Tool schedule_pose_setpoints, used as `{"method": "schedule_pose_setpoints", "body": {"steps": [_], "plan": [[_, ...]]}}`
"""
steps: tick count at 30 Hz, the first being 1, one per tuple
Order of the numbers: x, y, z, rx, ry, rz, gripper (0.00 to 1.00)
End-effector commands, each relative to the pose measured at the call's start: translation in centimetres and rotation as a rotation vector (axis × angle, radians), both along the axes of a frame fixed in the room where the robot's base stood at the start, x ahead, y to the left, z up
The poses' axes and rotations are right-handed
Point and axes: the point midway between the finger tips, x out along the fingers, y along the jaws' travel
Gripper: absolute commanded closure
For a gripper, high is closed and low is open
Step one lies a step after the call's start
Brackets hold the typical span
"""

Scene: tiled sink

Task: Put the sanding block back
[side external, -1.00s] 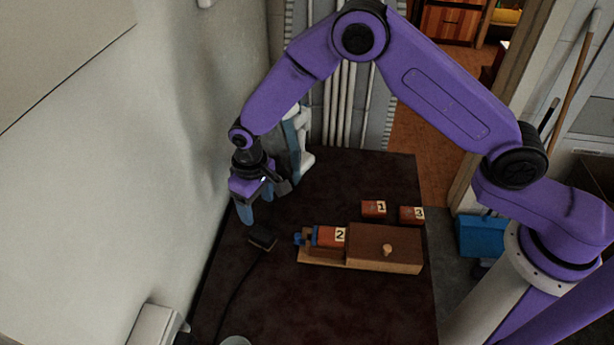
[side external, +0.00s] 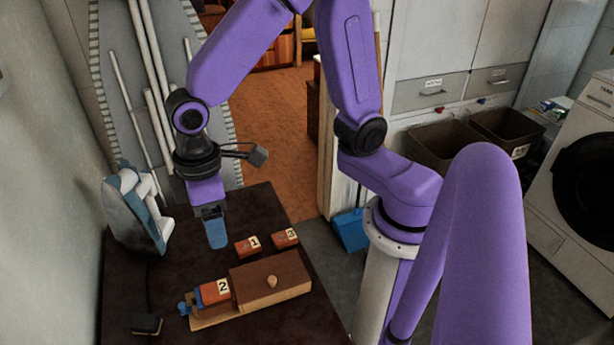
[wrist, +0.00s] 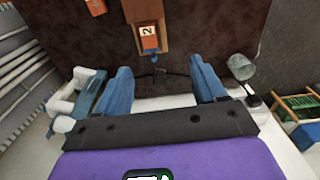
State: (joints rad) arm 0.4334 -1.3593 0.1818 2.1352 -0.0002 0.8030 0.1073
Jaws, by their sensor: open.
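My gripper (side external: 217,235) is open and empty, with its blue fingers pointing down above the dark table, left of the block marked 1 (side external: 247,246). The wrist view shows the two fingers (wrist: 164,88) spread apart with nothing held. An orange-red block marked 2 (side external: 216,292) sits in the left end of a wooden holder (side external: 270,284) with a round knob; it also shows in the wrist view (wrist: 149,38). A block marked 3 (side external: 285,237) stands right of block 1. I cannot tell which thing is the sanding block.
A small black block (side external: 147,324) with a cord lies at the near left. A white and blue iron-like appliance (side external: 138,213) stands at the table's left side. The table's right edge is close to the holder.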

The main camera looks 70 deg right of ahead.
Motion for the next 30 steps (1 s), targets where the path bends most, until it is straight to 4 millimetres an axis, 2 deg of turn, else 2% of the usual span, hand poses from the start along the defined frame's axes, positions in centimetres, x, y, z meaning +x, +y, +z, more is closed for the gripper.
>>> {"method": "schedule_pose_setpoints", "body": {"steps": [1, 6, 9, 13, 18, 30], "plan": [[-1.6, -1.5, 0.8, 0.005, -0.004, 0.03, 0.3], [-6.9, -6.4, 2.5, 0.008, -0.006, 0.136, 0.3], [-9.7, -9.0, 2.9, 0.008, -0.006, 0.191, 0.3], [-12.2, -11.4, 3.1, 0.008, -0.007, 0.245, 0.3], [-13.7, -12.8, 3.1, 0.007, -0.005, 0.277, 0.3], [-13.7, -12.9, 3.1, 0.006, -0.006, 0.28, 0.3]]}}
